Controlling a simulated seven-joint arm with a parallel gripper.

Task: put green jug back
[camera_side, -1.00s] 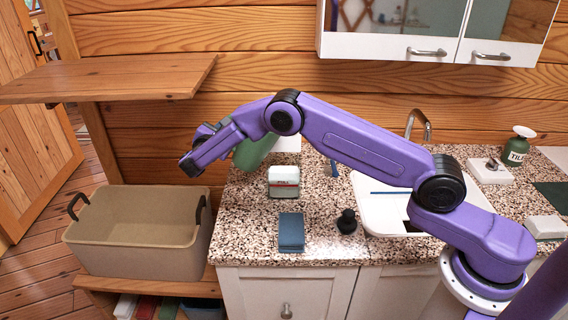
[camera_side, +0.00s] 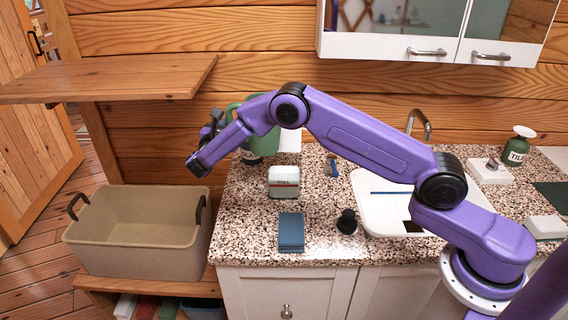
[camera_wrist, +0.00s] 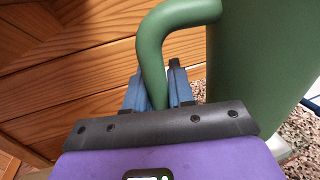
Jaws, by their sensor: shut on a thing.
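The green jug (camera_side: 265,143) is near upright at the back left of the counter, partly hidden behind my forearm in the side view. Its body also shows large at the right of the wrist view (camera_wrist: 258,65). The jug's handle (camera_wrist: 150,50) passes between the blue fingers of my gripper (camera_wrist: 160,88), which is shut on it. In the side view my gripper (camera_side: 214,123) is left of the jug, mostly hidden behind my wrist. I cannot tell whether the jug's base touches the counter.
A beige bin (camera_side: 135,245) sits at the left, below a wooden shelf (camera_side: 110,80). The sink (camera_side: 385,215) is at the right.

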